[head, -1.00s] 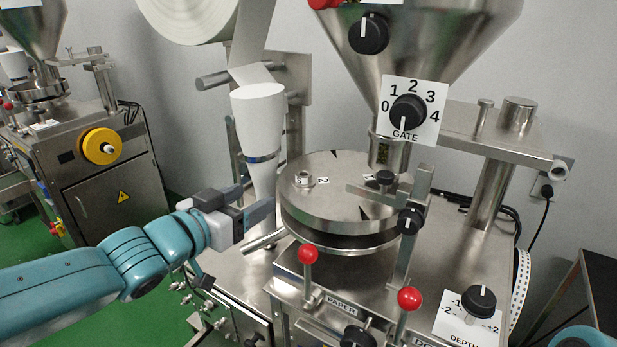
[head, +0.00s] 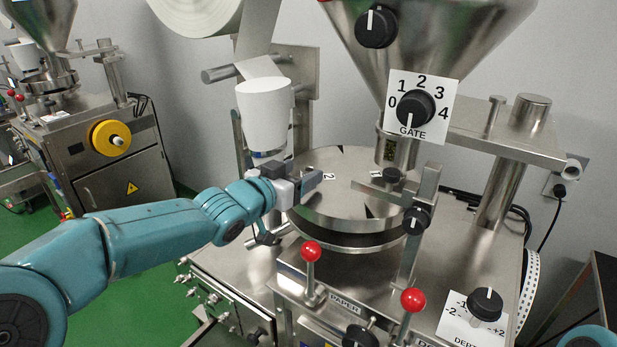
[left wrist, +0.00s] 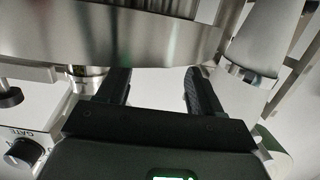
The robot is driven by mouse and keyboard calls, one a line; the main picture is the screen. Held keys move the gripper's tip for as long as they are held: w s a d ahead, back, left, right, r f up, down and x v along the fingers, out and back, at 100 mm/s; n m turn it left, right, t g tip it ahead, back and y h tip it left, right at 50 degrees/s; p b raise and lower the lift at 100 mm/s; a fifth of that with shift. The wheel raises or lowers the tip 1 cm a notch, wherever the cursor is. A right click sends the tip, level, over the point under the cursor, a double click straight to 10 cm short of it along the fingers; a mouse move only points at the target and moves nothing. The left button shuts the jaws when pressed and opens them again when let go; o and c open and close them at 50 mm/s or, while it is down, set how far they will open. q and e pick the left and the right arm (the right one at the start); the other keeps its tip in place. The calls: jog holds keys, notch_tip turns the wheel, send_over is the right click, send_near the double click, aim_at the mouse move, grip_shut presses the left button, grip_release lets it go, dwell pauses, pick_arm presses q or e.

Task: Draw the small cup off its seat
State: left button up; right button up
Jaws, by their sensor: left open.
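My left gripper (head: 311,181) is over the left rim of the round steel turntable (head: 355,200), near the label 2. In the left wrist view its two dark fingers (left wrist: 156,90) stand apart with no object visible between them. The small metal cup is largely or wholly hidden behind this gripper in the head view. I cannot tell whether the fingers are around it or touching it. I cannot make it out in the left wrist view either. My right gripper is out of view.
The white paper funnel (head: 264,112) stands close behind my left gripper. The hopper (head: 430,50), with its gate dial (head: 415,108), is above the turntable. Two red-knobbed levers, one with its knob (head: 310,251) nearest my arm, rise in front.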

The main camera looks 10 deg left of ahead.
aim_at(310, 169)
pick_arm(q)
jog(key=x, duration=0.4)
jog(key=shift+f+p, duration=0.2)
jog(key=shift+p, duration=0.2)
jog(key=shift+w, duration=0.1)
jog(key=shift+s+r, duration=0.1)
jog(key=shift+s, duration=0.2)
jog(key=shift+w+d, duration=0.15)
jog(key=shift+w, duration=0.15)
jog(key=c, duration=0.6)
jog(key=shift+f, duration=0.2)
jog(key=c, duration=0.5)
jog(key=shift+s+r, duration=0.1)
jog(key=shift+s, duration=0.1)
jog(key=shift+w+r, duration=0.15)
jog(key=shift+r, duration=0.2)
notch_tip(310, 169, up, 9)
jog(key=p, duration=0.5)
jog(key=shift+f, duration=0.15)
jog(key=shift+r+p, duration=0.35)
jog(key=shift+p, duration=0.05)
